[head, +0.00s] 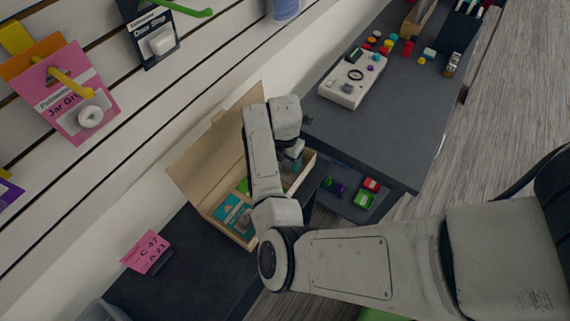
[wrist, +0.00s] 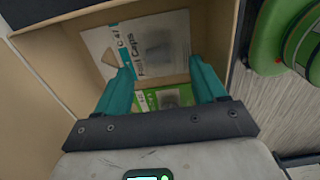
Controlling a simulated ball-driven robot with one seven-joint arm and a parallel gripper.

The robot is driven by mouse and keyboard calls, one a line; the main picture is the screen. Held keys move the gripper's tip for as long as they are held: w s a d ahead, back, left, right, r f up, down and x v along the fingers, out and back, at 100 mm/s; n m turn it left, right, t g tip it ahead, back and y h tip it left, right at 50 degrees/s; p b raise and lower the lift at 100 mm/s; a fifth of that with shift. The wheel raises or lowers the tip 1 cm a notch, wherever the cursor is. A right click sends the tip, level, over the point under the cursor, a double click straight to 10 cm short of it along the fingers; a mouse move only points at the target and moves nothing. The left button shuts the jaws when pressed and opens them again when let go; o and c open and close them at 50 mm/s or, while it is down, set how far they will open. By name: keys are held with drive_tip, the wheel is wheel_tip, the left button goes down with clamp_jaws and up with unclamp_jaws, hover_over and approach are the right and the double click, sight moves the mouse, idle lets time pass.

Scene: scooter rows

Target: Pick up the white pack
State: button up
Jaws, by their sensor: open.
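The white pack (wrist: 118,45), with a teal band and grey printed lettering, lies inside an open cardboard box. In the wrist view it lies beyond my fingertips, near the box's far wall. My gripper (wrist: 160,68) has two teal fingers spread apart with nothing held between them. The fingers reach into the box opening, and the right one overlaps the pack's edge in the picture. I cannot tell whether they touch it. A green pack (wrist: 165,98) shows between the fingers. In the head view my gripper (head: 296,162) is at the box's right end, and my arm hides the white pack.
The cardboard box (head: 312,160) stands on a dark bench (head: 190,255) with its lid (head: 205,158) raised against the slatted wall. A teal pack (head: 232,215) lies in its near end. A dark table (head: 400,105) with a white device (head: 352,80) stands close on the right.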

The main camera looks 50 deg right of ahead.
drive_tip(key=shift+f, duration=1.35)
drive_tip(key=shift+c, duration=0.3)
drive_tip(key=c, duration=1.1)
drive_tip(key=shift+d+r, duration=0.1)
wheel_tip(320, 180, up, 10)
